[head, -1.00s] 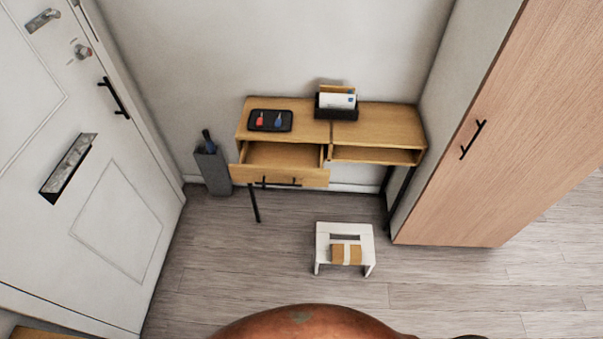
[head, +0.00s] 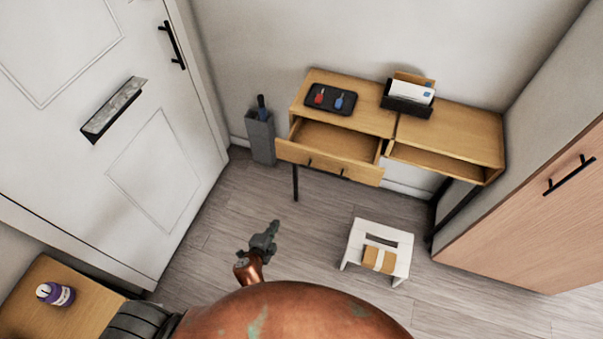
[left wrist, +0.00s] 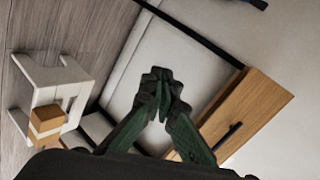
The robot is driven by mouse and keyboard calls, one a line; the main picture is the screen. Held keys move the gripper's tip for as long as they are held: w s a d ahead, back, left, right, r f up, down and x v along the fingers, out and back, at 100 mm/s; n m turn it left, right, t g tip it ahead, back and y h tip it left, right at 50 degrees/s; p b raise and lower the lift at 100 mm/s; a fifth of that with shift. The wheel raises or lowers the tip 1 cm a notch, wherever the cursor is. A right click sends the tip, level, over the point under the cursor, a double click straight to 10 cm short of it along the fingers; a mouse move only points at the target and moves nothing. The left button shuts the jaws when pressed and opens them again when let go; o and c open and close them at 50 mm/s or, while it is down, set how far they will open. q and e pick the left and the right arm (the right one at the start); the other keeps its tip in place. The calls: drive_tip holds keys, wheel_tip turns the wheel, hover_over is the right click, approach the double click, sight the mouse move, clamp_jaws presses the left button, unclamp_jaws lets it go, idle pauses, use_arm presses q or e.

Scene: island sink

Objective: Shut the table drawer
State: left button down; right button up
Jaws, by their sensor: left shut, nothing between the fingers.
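The wooden table (head: 455,131) stands against the back wall in the head view. Its left drawer (head: 328,163) is pulled out, and its inside shows empty. The drawer front has a dark bar handle and faces me. In the left wrist view the wooden drawer (left wrist: 252,108) with its dark handle shows at the right. My left gripper (head: 272,228) is shut and empty, in front of the drawer and apart from it, lower in the head view. Its closed fingertips (left wrist: 161,78) show in the left wrist view. My right gripper is not in view.
A white step stool (head: 402,247) with a small parcel (head: 379,259) stands in front of the table. A grey bin (head: 260,136) stands left of the table. A tray (head: 330,99) and letter holder (head: 408,96) sit on top. Bare floor (head: 200,259) lies left of my gripper.

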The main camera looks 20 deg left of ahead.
use_arm(q)
drive_tip(key=w+d+r+m+t+b, duration=0.1)
drive_tip(key=w+d+r+m+t, duration=0.1)
drive_tip(key=r, duration=0.7)
drive_tip(key=w+d+r+m+t, duration=0.1)
drive_tip(key=w+d+r+t, duration=0.15)
drive_tip(key=r, duration=0.65)
drive_tip(key=w+f+b, duration=0.2)
drive_tip(key=w+f, duration=0.1)
drive_tip(key=w, duration=0.9)
drive_tip(key=shift+w+d+h+b, duration=0.2)
drive_tip(key=shift+w+h+b, duration=0.1)
drive_tip(key=shift+b, duration=0.1)
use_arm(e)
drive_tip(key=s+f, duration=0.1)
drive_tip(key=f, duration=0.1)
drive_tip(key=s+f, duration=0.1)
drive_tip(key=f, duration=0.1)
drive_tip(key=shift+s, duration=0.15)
use_arm(q)
drive_tip(key=shift+g, duration=0.25)
